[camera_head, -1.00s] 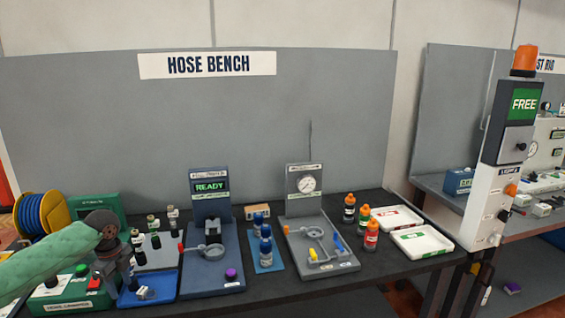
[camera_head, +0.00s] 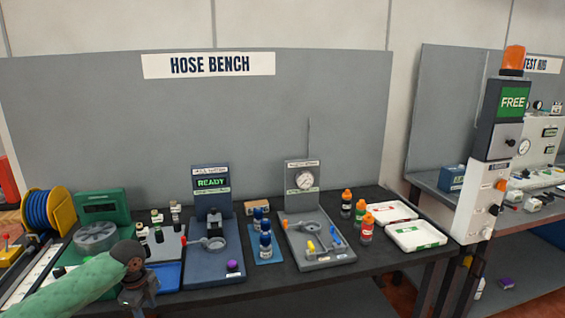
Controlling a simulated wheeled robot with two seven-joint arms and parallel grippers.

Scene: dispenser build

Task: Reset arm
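My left arm comes in from the lower left in a green sleeve. Its dark gripper (camera_head: 138,296) hangs at the bench's front edge, in front of the blue tray (camera_head: 167,276). The fingers are small and dark, and I cannot tell whether they are open or shut. I see nothing clearly held in them. My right arm and gripper are out of view. The hose bench (camera_head: 315,281) stands ahead, with the blue READY station (camera_head: 212,262) and the grey gauge station (camera_head: 318,240) on it.
A green machine (camera_head: 103,207) and a blue hose reel (camera_head: 46,210) stand at the left. Several orange-capped bottles (camera_head: 366,229) and two white trays (camera_head: 418,236) are at the right. A post with a FREE sign (camera_head: 512,103) rises beyond the bench's right end.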

